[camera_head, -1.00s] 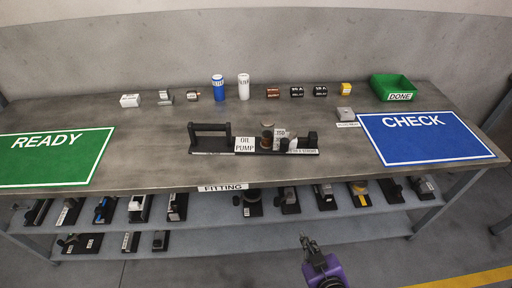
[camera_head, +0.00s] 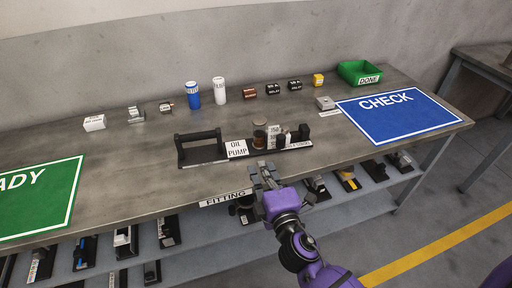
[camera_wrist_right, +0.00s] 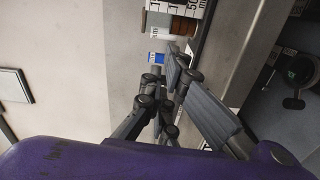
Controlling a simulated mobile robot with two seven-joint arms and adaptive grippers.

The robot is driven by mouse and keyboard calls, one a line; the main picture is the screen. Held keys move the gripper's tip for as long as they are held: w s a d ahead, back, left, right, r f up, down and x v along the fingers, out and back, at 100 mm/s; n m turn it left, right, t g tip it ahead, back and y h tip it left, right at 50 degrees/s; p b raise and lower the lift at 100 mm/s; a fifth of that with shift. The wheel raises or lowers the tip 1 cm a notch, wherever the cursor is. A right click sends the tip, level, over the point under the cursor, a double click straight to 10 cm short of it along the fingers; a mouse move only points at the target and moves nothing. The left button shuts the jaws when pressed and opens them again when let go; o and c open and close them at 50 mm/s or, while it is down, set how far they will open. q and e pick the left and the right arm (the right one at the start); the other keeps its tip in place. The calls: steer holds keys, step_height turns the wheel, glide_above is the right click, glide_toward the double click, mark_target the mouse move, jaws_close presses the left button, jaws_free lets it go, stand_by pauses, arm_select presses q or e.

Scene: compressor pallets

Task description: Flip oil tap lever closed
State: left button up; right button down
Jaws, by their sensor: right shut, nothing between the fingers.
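The oil pump unit (camera_head: 203,160) sits on the bench in the head view, on a black base with a bar handle at its left end. A white card on it reads OIL PUMP (camera_head: 237,149). A small amber-brown cup (camera_head: 259,138) stands beside more labels and dark fittings toward its right end. I cannot make out the tap lever. My right gripper (camera_head: 263,168) is shut and empty, just in front of the unit at the bench's front edge. In the right wrist view, the gripper (camera_wrist_right: 180,65) points toward a brown cylinder (camera_wrist_right: 180,24) with labels. My left gripper is out of view.
A green READY mat (camera_head: 40,195) lies at left and a blue CHECK mat (camera_head: 398,115) at right. A blue can (camera_head: 193,93), a white can (camera_head: 219,90), small parts and a green DONE bin (camera_head: 358,73) line the back. A lower shelf (camera_head: 215,255) holds several units.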

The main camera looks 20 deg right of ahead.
steer(key=shift+r+n, duration=0.15)
steer(key=shift+n, duration=0.35)
steer(key=w+p, duration=0.1)
steer(key=w, duration=0.9)
steer(key=shift+w+a+r, duration=0.1)
steer(key=shift+w, duration=0.15)
steer(key=d, duration=0.1)
steer(key=s+d, duration=0.1)
steer(key=d, duration=0.1)
steer(key=shift+s+d+p, duration=0.2)
steer(key=shift+s+p, duration=0.1)
steer(key=shift+s, duration=0.05)
steer(key=shift+d, duration=0.2)
